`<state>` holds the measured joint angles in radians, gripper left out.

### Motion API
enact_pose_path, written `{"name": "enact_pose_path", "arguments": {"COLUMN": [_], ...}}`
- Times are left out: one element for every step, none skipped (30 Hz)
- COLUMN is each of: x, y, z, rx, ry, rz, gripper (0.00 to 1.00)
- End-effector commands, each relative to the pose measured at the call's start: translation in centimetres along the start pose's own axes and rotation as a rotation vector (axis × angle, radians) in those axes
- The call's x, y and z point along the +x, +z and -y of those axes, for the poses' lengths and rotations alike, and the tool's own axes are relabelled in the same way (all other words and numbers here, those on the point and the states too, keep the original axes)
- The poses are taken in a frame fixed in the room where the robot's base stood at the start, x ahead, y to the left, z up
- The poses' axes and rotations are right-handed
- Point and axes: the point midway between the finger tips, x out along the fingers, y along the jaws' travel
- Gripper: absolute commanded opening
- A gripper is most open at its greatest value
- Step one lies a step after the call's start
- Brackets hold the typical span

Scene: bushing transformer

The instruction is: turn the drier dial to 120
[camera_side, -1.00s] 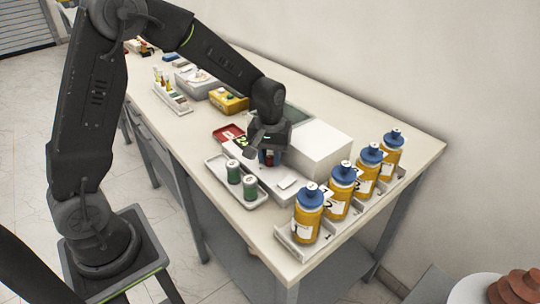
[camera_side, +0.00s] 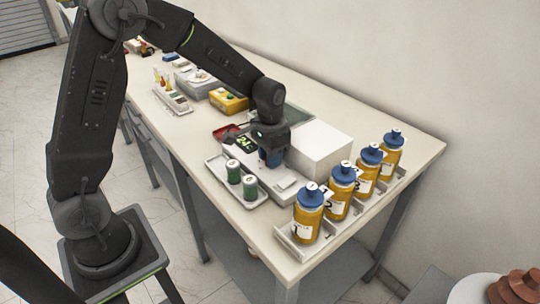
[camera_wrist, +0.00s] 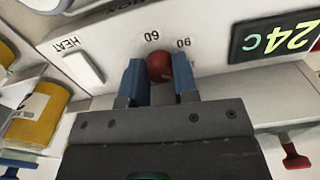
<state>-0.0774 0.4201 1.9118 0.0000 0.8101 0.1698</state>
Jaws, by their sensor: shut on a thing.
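The drier is a white block (camera_side: 318,148) with a low front panel on the bench in the side view. Its red dial (camera_wrist: 159,67) shows between my blue fingertips in the wrist view. My gripper (camera_wrist: 160,82) is shut on the dial; it points down at the panel in the side view (camera_side: 271,158). Marks made of the digits 6, 0 and 9 stand just beyond the dial. The dial's pointer and the 120 mark cannot be made out. A green display (camera_wrist: 277,38) reads 24 C. A white switch (camera_wrist: 83,68) marked HEAT is left of the dial.
A tray (camera_side: 219,169) with two green-labelled jars (camera_side: 233,172) sits left of the panel. Several yellow bottles with blue caps (camera_side: 307,212) stand in a rack to the right. A red tray (camera_side: 227,132) and a yellow box (camera_side: 229,101) lie farther back.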

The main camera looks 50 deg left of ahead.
Motion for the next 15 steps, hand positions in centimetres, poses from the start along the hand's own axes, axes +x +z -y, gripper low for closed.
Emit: {"name": "enact_pose_path", "arguments": {"x": [-0.08,-0.08,-0.08,-0.08,-0.08,-0.08,-0.08,-0.08,-0.08,-0.08,-0.08,-0.09,-0.09,-0.09,-0.09], "y": [-0.04,-0.04,-0.04,-0.04,-0.04,-0.04,-0.04,-0.05,-0.05,-0.05,-0.05,-0.05,-0.05,-0.05,-0.05], "z": [0.01,0.01,0.01,0.01,0.01,0.01,0.01,0.01,0.01,0.01,0.01,0.01,0.01,0.01,0.01], "rx": [0.010,0.017,0.024,0.029,0.032,0.035,0.037,0.038,0.039,0.040,0.040,0.040,0.040,0.039,0.039], "ry": [0.000,0.000,0.000,0.000,0.000,0.000,0.000,0.000,0.000,0.000,0.000,0.000,0.000,0.000,0.000], "rz": [-0.002,-0.002,-0.002,-0.002,-0.002,-0.002,-0.002,-0.002,-0.002,-0.002,-0.002,-0.002,-0.002,-0.002,-0.002], "gripper": [0.03,0.03,0.03,0.03,0.03,0.03,0.03,0.03,0.03,0.03,0.03,0.03,0.03,0.03,0.03]}}
